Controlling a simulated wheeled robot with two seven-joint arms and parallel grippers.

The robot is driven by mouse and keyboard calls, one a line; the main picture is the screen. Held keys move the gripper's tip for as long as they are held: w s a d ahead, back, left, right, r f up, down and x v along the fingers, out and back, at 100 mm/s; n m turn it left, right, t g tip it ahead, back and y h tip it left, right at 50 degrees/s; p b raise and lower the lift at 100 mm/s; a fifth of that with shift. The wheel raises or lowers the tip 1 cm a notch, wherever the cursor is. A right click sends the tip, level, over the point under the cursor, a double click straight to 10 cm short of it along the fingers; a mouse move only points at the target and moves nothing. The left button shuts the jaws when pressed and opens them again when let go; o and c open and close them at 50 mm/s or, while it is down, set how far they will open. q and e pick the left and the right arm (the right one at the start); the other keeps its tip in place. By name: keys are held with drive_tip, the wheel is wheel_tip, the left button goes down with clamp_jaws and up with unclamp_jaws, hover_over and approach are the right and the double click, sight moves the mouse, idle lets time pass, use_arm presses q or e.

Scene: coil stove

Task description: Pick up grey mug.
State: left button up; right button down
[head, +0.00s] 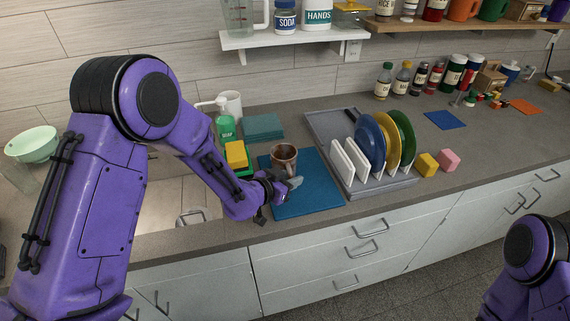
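A mug (284,160) with a dull brown-grey look stands upright on a blue mat (312,196) on the counter. No other mug near my gripper looks grey. My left gripper (278,199) is just in front of the mug, low over the near left part of the mat. Its fingers look spread apart, with nothing seen between them. Whether it touches the mug is not clear; the lower part of the mug is close behind the gripper. My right arm shows at the bottom right, but its gripper is out of view.
A dish rack (402,184) with plates stands right of the mat. The sink lies left. Yellow (426,165) and pink blocks sit right of the rack.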

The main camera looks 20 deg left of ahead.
use_arm(q)
drive_tip(key=shift+s, duration=0.15)
drive_tip(key=shift+c, duration=0.5)
clamp_jaws()
drive_tip(key=shift+r, duration=0.1)
